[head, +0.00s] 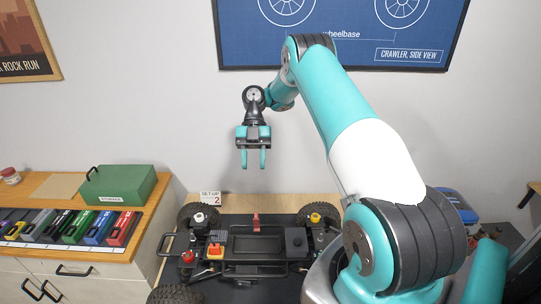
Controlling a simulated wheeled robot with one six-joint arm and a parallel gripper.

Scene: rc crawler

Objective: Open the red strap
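The red strap (256,221) is a small red piece standing up at the far edge of the dark tray in the middle of the crawler chassis (215,240). Whether it is fastened cannot be told at this size. My gripper (251,160) hangs above and behind the chassis, fingers pointing down. Its two teal fingers are apart with nothing between them. It is well above the strap and not touching anything.
The chassis has black wheels, an orange-red part (215,252) and a yellow cap (315,218). A "SET-UP 2" card (210,198) stands behind it. At left, a cabinet holds a green storage box (118,184) and several coloured cases. The air around my gripper is clear.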

